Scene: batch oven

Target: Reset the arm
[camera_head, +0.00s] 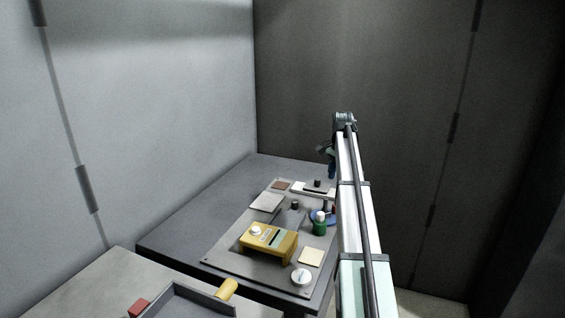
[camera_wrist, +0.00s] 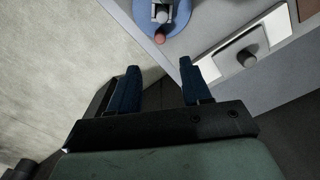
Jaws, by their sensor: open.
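My gripper (camera_wrist: 160,78) shows in the wrist view with its two blue fingers spread apart and nothing between them. It hangs over the table's edge, with floor visible below and to the left. In the head view my gripper (camera_head: 331,168) is small and dark at the far end of my outstretched arm, over the back right of the table. The arm hides part of the table's right side.
A white tray with a dark knob (camera_wrist: 246,58) lies near the gripper. Walls stand behind and left.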

